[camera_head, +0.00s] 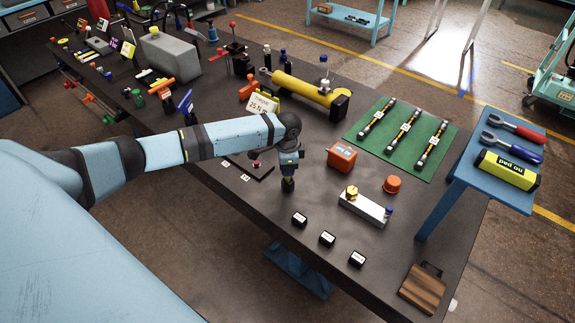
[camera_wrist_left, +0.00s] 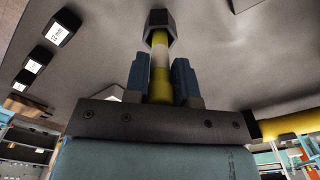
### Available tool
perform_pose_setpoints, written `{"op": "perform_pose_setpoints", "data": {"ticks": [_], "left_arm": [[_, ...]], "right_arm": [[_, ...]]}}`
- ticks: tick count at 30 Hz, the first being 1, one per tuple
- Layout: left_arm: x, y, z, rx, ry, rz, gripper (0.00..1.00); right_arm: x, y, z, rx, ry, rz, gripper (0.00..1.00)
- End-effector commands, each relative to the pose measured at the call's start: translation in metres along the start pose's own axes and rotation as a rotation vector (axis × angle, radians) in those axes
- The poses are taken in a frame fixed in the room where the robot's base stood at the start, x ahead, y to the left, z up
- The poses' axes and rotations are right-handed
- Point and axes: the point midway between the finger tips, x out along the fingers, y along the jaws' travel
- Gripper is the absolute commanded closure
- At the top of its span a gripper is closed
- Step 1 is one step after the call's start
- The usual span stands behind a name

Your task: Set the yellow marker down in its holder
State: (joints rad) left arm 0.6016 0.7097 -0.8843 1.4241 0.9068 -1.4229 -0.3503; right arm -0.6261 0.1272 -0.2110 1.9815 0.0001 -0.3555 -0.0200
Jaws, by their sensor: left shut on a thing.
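My left gripper (camera_head: 289,170) is over the dark bench, pointing down. In the left wrist view, its blue fingers (camera_wrist_left: 160,80) are shut on the yellow marker (camera_wrist_left: 160,66), which has a white band. A small dark piece (camera_head: 288,185) also shows right under the gripper in the head view. I cannot tell if this is the holder or a part of the marker, or whether it touches the bench. My right gripper is not in view.
Small labelled black blocks (camera_head: 327,238) stand in a row near the bench's front edge. A dark plate with a red knob (camera_head: 256,164) lies to the left. An orange box (camera_head: 342,157) and a metal block (camera_head: 365,207) are to the right. A yellow cylinder (camera_head: 305,88) lies behind.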

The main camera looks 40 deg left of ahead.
Motion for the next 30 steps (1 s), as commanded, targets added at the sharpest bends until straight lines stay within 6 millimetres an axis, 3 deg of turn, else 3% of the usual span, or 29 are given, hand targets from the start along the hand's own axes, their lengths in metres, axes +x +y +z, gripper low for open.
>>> {"op": "perform_pose_setpoints", "data": {"ticks": [11,12,15,16,25,30], "left_arm": [[0.01,0.0,0.0,0.0,0.0,0.0,0.98],[0.01,0.0,0.0,0.0,0.0,0.0,0.71],[0.009,0.0,0.0,0.0,0.0,0.0,0.48],[0.009,0.0,0.0,0.0,0.0,0.0,0.46],[0.008,0.0,0.0,0.0,0.0,-0.001,0.46],[-0.011,-0.001,0.0,0.0,0.002,-0.003,0.46]], "right_arm": [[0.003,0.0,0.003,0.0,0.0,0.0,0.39],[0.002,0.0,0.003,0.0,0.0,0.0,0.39],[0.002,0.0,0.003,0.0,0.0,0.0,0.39],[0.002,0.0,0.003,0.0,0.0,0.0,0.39],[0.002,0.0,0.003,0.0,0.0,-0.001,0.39],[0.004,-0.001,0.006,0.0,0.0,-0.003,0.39]]}}
